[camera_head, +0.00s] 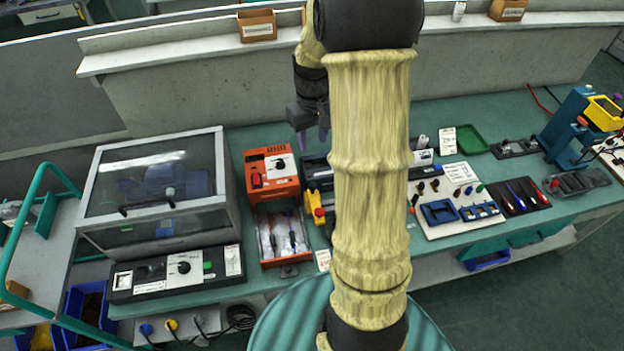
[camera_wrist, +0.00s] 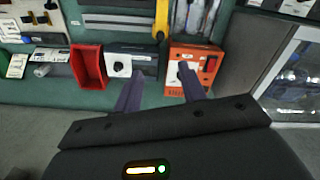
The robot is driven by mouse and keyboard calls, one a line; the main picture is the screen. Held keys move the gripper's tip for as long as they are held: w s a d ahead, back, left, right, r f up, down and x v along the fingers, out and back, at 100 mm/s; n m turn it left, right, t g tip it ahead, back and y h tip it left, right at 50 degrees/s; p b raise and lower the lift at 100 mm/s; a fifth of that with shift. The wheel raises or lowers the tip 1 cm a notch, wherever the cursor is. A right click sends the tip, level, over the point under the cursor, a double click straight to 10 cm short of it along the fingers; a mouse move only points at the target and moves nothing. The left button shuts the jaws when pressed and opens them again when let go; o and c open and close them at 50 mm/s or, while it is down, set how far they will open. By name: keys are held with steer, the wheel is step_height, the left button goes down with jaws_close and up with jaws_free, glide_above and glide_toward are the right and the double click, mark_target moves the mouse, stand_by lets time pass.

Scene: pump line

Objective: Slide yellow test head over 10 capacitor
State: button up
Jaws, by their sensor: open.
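A yellow part (camera_head: 316,207), which looks like the test head, sits at the left side of a dark unit (camera_head: 317,170) on the bench. My arm hides much of this unit. In the wrist view the yellow part (camera_wrist: 161,20) shows at the top edge, beside the unit's light panel with a knob (camera_wrist: 122,66). I cannot make out which part is the 10 capacitor; no readable number shows. My gripper (camera_head: 312,135) is open and empty, above and behind the unit near the back wall. In the wrist view its fingers (camera_wrist: 162,76) point towards the gap between the unit and the orange box.
An orange box (camera_head: 271,163) stands close left of the unit, with a clear-covered tray (camera_head: 283,238) in front. A glass-lidded case (camera_head: 155,184) is farther left. A red bin (camera_wrist: 88,66) stands beside the unit. A tool board (camera_head: 450,206) and blue press (camera_head: 570,130) are right.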

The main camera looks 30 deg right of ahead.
mark_target(312, 183)
step_height(312, 183, down, 17)
steer(key=p, duration=0.3)
steer(key=shift+w+f, duration=0.1)
steer(key=shift+f, duration=0.1)
stand_by(0.4)
jaws_close()
